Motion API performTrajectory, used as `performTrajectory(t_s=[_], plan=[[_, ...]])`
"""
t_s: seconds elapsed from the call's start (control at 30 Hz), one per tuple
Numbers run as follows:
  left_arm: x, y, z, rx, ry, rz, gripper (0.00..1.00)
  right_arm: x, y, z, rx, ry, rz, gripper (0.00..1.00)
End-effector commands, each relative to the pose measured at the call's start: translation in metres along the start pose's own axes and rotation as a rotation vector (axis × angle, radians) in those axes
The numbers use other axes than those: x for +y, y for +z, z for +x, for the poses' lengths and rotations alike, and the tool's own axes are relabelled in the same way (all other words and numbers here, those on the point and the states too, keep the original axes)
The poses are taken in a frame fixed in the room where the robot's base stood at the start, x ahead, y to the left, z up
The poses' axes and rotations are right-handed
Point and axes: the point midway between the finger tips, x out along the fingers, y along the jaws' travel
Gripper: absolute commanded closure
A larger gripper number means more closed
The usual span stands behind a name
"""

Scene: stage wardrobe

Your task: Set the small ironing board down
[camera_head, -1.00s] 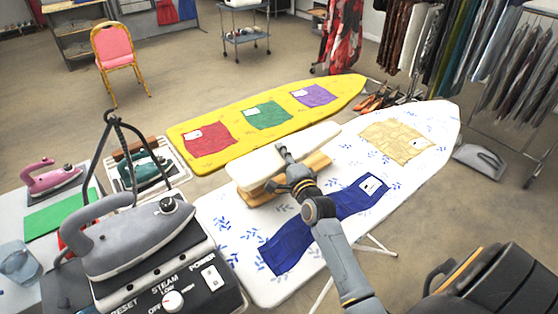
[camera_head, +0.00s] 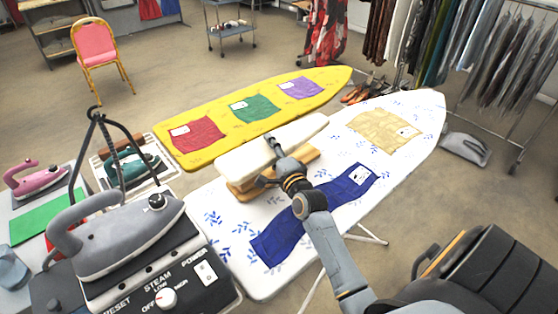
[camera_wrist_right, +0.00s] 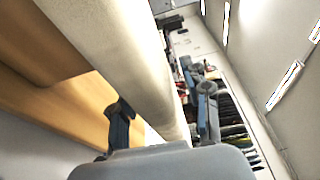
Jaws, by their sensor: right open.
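The small ironing board (camera_head: 240,160), with a white padded top and a light wooden base, stands upright on the large white ironing board (camera_head: 408,172) with blue leaf print. Its padded top and wood also fill the left of the right wrist view (camera_wrist_right: 110,45). My right gripper (camera_head: 267,161) is open at the small board's near side. In the right wrist view its fingers (camera_wrist_right: 164,110) are apart, with the padded top between them; I cannot tell whether they touch it. My left gripper is not in view.
A dark blue cloth (camera_head: 280,240) and a tan cloth (camera_head: 385,130) lie on the white board. A yellow ironing board (camera_head: 222,108) stands behind. A steam station with a grey iron (camera_head: 120,240) is at the near left. A clothes rack (camera_head: 515,100) is at right.

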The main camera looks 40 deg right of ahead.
Motion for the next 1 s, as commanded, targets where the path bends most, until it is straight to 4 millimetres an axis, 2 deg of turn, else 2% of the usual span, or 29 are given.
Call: performTrajectory(t_s=[0.3,0.5,0.7,1.0], plan=[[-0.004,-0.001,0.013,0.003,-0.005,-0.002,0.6,0.004,0.0,-0.068,0.0,0.004,-0.001,0.52],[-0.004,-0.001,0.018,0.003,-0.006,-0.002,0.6,0.003,0.0,-0.1,0.0,0.003,0.0,0.52],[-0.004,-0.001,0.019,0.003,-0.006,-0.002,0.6,0.001,0.0,-0.112,0.0,0.001,0.0,0.52],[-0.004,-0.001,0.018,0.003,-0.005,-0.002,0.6,0.0,0.0,-0.112,0.0,0.001,0.0,0.52]])
